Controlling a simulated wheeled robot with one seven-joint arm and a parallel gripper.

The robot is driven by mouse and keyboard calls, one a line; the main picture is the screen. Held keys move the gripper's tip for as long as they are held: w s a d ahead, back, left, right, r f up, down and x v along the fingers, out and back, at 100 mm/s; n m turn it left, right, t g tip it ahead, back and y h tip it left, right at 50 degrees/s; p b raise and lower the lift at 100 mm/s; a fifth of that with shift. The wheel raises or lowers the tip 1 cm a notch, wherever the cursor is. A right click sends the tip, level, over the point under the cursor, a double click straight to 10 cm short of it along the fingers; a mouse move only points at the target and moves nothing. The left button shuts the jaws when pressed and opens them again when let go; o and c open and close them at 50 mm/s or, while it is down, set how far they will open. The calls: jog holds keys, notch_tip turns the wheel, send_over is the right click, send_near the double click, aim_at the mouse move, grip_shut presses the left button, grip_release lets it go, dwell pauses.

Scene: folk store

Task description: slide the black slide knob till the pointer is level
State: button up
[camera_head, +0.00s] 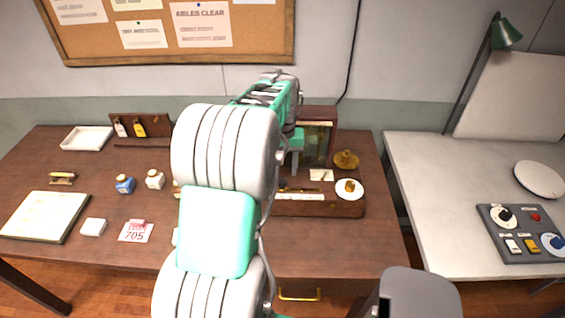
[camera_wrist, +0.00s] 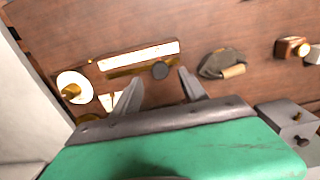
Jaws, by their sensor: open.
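The black slide knob (camera_wrist: 160,70) sits on a dark and brass slide bar (camera_wrist: 128,70) beside a long white scale strip (camera_wrist: 140,52) in the wrist view. My gripper (camera_wrist: 161,76) is open. Its fingertips lie to either side of the knob in the picture, with clear gaps; their height above it is hard to tell. In the head view my gripper (camera_head: 295,160) hangs above the wooden instrument base (camera_head: 318,208), in front of a glass-fronted case (camera_head: 316,145). My arm hides part of the base. I cannot make out the pointer.
A white dial (camera_head: 349,195) with a brass knob stands right of the scale, with a brass piece (camera_head: 346,159) behind it. A grey table with a control box (camera_head: 520,235) is at right.

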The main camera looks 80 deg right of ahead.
aim_at(282, 180)
notch_tip(282, 180, down, 6)
jog(key=b, duration=0.3)
jog(key=shift+r, duration=0.4)
jog(key=shift+f, duration=0.1)
jog(key=c, duration=0.9)
